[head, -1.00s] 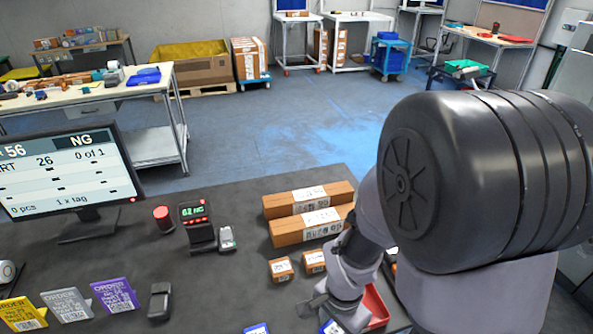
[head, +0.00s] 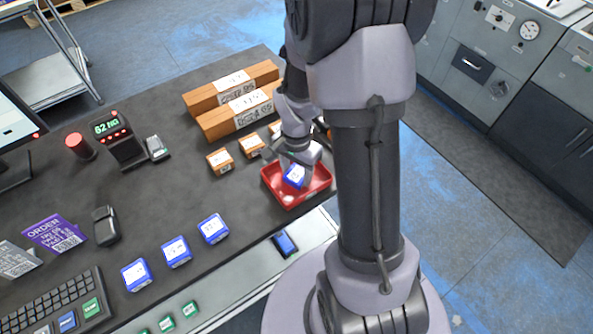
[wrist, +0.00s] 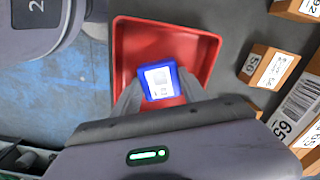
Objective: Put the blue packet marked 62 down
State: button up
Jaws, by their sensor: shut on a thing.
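My gripper (wrist: 160,90) is shut on a blue packet (wrist: 158,81) with a white label; the label's number is too small to read. The packet is between the fingers, over the red tray (wrist: 128,40) in the wrist view. In the head view the packet (head: 294,177) shows below my gripper (head: 291,163), within the outline of the red tray (head: 286,200). I cannot tell whether it touches the tray floor. My arm hides part of the tray's far side.
Three blue packets (head: 176,251) lie in a row left of the tray. Small orange boxes (head: 220,161) and two long cartons (head: 235,112) stand behind it. A scale with a lit display (head: 107,126) is farther left. The dark table around the row has free room.

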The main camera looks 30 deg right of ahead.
jog(key=o, duration=1.5)
jog(key=shift+r, duration=0.1)
notch_tip(320, 180, up, 12)
jog(key=p, duration=0.5)
notch_tip(320, 180, up, 6)
jog(key=n+t, duration=0.1)
jog(key=n, duration=0.1)
send_over(296, 174)
jog(key=a, duration=0.3)
jog(key=s+a+r+n+t, duration=0.1)
jog(key=s+a+r+n, duration=0.1)
jog(key=s+a+r, duration=0.1)
jog(key=s+a+r+n+t+y, duration=0.1)
jog(key=s+a+r+n+t, duration=0.1)
jog(key=s+a+r, duration=0.2)
jog(key=s+a+r+n+t+y, duration=0.1)
jog(key=s+a+r+n, duration=0.1)
jog(key=s+a+r, duration=0.2)
jog(key=shift+s+a+r+n+t, duration=0.15)
jog(key=shift+a+r+n+t, duration=0.1)
jog(key=shift+n+t, duration=0.15)
